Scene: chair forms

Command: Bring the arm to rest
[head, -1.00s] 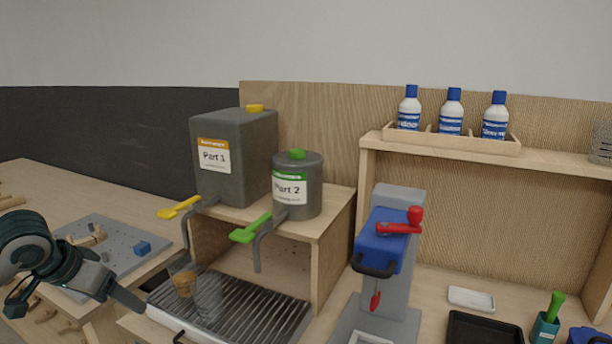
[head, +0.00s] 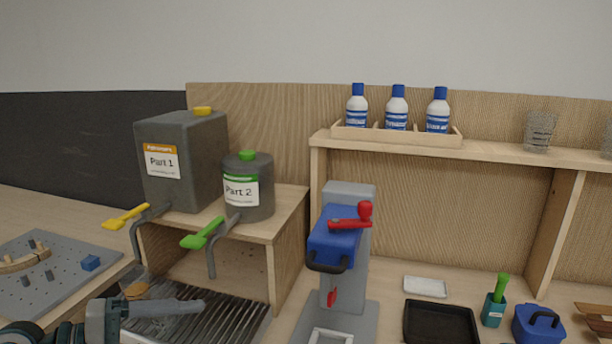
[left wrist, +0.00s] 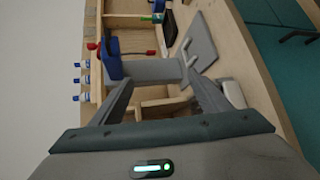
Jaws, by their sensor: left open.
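My left gripper (head: 150,308) is low at the left of the head view, over the ribbed drip tray (head: 235,325). It also shows in the left wrist view (left wrist: 160,97), where its two fingers are spread apart with nothing between them. Beyond the fingers in that view stands the press (left wrist: 155,72) with its blue head and red lever. A clear cup with brownish contents (head: 136,290) is on the tray behind my gripper, partly hidden by it. My right gripper is in neither view.
The Part 1 tank (head: 185,165) and Part 2 tank (head: 248,195) stand on a wooden stand above the tray. The blue-headed press (head: 335,245) is right of them. A black tray (head: 440,322) and blue container (head: 538,325) lie further right. A grey pegboard (head: 50,285) is at left.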

